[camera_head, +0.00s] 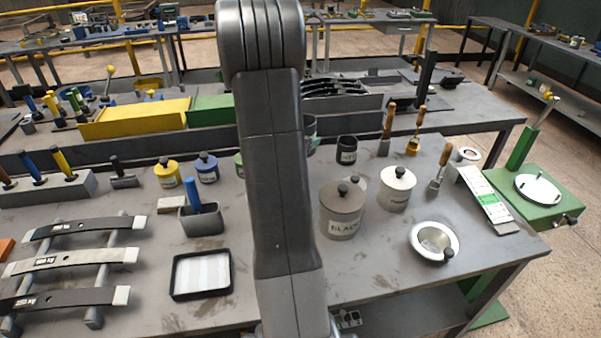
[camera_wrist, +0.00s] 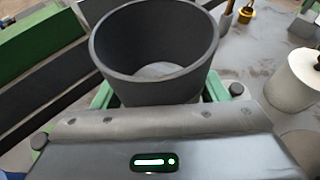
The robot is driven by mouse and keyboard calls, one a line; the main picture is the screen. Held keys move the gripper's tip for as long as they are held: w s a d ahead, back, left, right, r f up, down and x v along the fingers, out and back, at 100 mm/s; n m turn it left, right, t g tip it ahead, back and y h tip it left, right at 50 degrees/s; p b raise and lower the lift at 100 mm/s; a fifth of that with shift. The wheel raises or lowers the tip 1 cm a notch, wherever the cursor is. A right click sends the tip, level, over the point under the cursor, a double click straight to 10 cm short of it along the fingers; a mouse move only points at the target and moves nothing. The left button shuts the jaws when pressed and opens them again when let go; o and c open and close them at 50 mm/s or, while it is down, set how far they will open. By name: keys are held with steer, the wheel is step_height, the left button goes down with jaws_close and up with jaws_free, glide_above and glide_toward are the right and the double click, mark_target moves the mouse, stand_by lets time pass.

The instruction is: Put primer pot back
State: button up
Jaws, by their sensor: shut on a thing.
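My gripper (camera_wrist: 158,92) is shut on a dark grey open-topped pot (camera_wrist: 155,58), with its green fingers at the pot's two sides. I look into the pot from above; a paler grey bottom shows inside. In the head view a small part of the held pot (camera_head: 309,127) shows past my arm, which hides the rest. No label on it can be read, so I cannot tell by name that it is the primer pot. It is held over the back part of the bench, apart from the other pots.
A grey pot marked black (camera_head: 343,212), a white lidded pot (camera_head: 396,190) and a dark pot (camera_head: 346,152) stand right of my arm. A metal bowl (camera_head: 434,242) is at front right. A white-lined tray (camera_head: 202,275) and leaf springs (camera_head: 75,260) are left. Bench space between is clear.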

steer(key=w+a+f+m+g+h+b, duration=0.1)
steer(key=w+f+m+g+h+b, duration=0.4)
steer(key=w+b, duration=0.45)
steer(key=shift+m+t, duration=0.3)
steer(key=f, duration=0.3)
steer(key=f+p, duration=0.1)
steer(key=f, duration=0.5)
steer(key=shift+w+f, duration=0.2)
steer(key=shift+w, duration=0.05)
steer(key=shift+f, duration=0.2)
steer(key=o, duration=1.4)
steer(key=shift+c, duration=0.2)
steer(key=shift+r, duration=0.1)
steer(key=shift+r+p, duration=0.2)
steer(key=shift+p, duration=0.1)
steer(key=b+v, duration=0.2)
steer(key=v, duration=1)
steer(key=shift+s+f, duration=0.1)
steer(key=shift+f, duration=0.1)
